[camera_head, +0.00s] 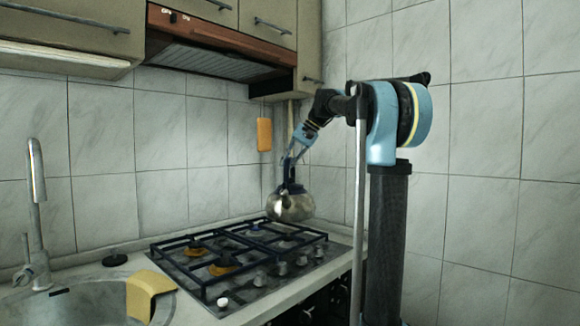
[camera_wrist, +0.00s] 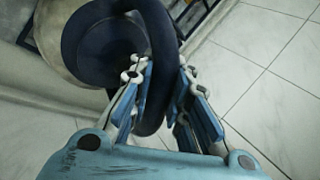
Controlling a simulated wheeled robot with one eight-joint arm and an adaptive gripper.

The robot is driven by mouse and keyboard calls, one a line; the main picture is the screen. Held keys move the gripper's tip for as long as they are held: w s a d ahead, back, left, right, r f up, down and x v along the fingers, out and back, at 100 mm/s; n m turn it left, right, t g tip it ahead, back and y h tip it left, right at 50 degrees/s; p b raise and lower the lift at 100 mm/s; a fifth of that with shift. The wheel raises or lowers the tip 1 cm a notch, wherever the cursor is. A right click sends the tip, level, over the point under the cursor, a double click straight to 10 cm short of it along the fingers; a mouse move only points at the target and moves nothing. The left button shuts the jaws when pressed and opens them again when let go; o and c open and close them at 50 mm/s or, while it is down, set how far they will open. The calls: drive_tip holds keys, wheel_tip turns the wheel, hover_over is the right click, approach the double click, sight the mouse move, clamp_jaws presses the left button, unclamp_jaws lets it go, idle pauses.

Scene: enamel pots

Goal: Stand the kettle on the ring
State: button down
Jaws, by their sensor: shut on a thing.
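A steel kettle (camera_head: 290,206) with a dark blue lid and handle hangs from my gripper (camera_head: 290,160) over the right back part of the gas hob. The wrist view shows the lid (camera_wrist: 105,45) and the dark handle loop (camera_wrist: 165,60) passing between the fingers of my gripper (camera_wrist: 162,100), which is shut on the handle. The hob (camera_head: 258,287) has dark grates, and brass-coloured burner rings (camera_head: 222,267) show at its left. The kettle hides part of the right grate behind it. I cannot tell whether its base touches the grate.
A sink with a tall tap (camera_head: 38,185) is at the left, with a yellow cloth-like piece (camera_head: 150,290) on its edge. A range hood (camera_head: 215,50) hangs above the hob. An orange item (camera_head: 264,134) is on the tiled wall behind. The left grate has nothing on it.

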sight(288, 179)
drive_tip(key=shift+a, duration=0.1)
drive_tip(key=shift+f, duration=3.15)
drive_tip(key=c, duration=1.4)
unclamp_jaws()
drive_tip(key=shift+c, duration=0.2)
